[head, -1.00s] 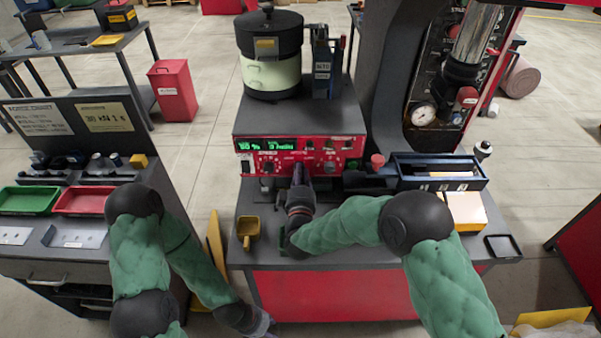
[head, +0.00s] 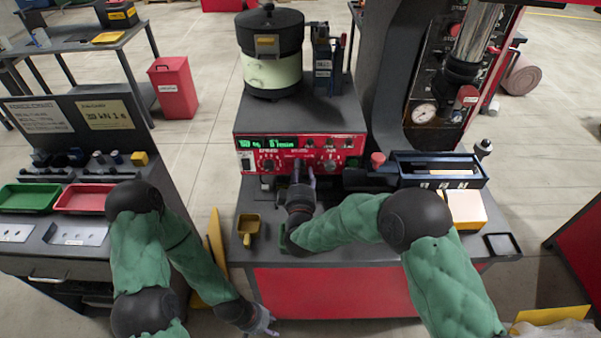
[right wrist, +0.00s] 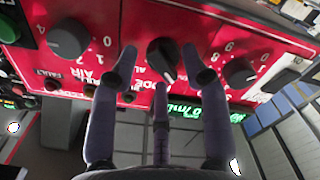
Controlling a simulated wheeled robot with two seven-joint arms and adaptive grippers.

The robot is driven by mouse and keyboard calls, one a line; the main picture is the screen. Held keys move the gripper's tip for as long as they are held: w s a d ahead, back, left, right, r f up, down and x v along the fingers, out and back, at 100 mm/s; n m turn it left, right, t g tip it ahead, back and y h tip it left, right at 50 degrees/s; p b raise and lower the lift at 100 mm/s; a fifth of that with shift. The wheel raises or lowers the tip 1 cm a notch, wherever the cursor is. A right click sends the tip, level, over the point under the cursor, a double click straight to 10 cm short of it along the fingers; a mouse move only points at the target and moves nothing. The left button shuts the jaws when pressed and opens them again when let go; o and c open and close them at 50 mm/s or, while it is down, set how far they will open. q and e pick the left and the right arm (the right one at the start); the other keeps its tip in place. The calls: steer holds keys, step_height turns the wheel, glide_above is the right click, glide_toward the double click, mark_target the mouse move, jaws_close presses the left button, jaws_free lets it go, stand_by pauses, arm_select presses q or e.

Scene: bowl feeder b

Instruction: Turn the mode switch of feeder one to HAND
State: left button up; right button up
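Feeder one's red control panel (head: 255,150) is on the front of the bench unit below the bowl. In the right wrist view the panel appears upside down, with the round black mode switch (right wrist: 160,48) in the middle. A pale pointer mark shows on the knob's lower right side; the labels around it are partly hidden. My right gripper (head: 302,168) is at the panel. In the right wrist view its fingers (right wrist: 160,62) stand apart on both sides of the knob; I cannot tell whether they touch it. My left gripper (head: 264,324) hangs low, at the bench's front; its fingers are unclear.
Other knobs flank the switch: one with a scale at left (right wrist: 69,38) and another at right (right wrist: 240,72). A green display (right wrist: 200,108) is close by. On the bench are a yellow scoop (head: 249,228), a blue-black bin rack (head: 437,170) and a red mushroom button (head: 378,158).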

steer(key=s, duration=1.2)
stand_by(0.4)
